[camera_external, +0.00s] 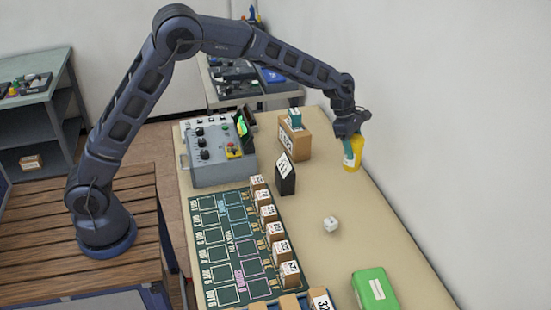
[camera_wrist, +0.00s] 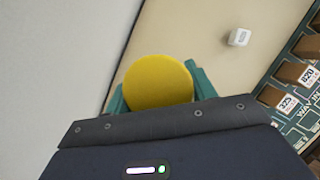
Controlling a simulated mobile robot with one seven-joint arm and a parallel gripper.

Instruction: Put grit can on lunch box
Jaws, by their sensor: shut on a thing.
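My gripper (camera_external: 349,152) has teal fingers and is shut on the grit can (camera_external: 355,165), a yellow can with a pale patch on its side. It holds the can above the far right part of the table, near the wall. In the wrist view the can's round yellow end (camera_wrist: 157,82) shows between the teal fingers, hiding what lies behind it. The lunch box (camera_external: 375,290) is a green box with a white label, at the near right of the table. It is well apart from the can, and its top looks bare. I do not see it in the wrist view.
A white cube (camera_external: 331,224) lies on the table between can and lunch box. A dark block (camera_external: 285,177), a brown box (camera_external: 294,138) and a control console (camera_external: 216,154) stand to the left. Several small boxes line the green mat (camera_external: 235,245). The wall (camera_external: 450,130) is close on the right.

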